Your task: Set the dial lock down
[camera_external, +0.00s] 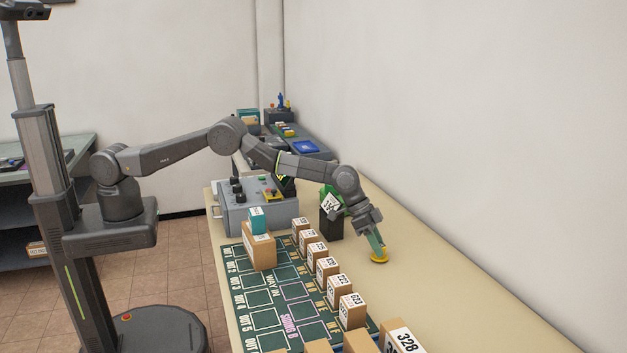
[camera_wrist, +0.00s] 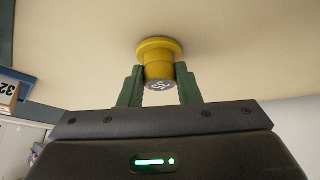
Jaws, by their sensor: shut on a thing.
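The dial lock (camera_external: 379,256) is a small yellow round piece with a wide flange, low at the tabletop on the right side of the table. In the wrist view the dial lock (camera_wrist: 160,58) sits between the two green fingers, with a grey marked face toward the camera. My gripper (camera_wrist: 159,86) is shut on it. In the external view my gripper (camera_external: 377,245) points down, with the dial lock at its tips. The flange looks at or very near the beige table (camera_external: 440,290); I cannot tell whether it touches.
A green sorting mat (camera_external: 262,308) with marked fields lies left of my gripper. A row of numbered cartons (camera_external: 327,267) stands along it. A dark box with a green item (camera_external: 331,222) and a grey control box (camera_external: 250,203) stand behind. The table's right side is clear.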

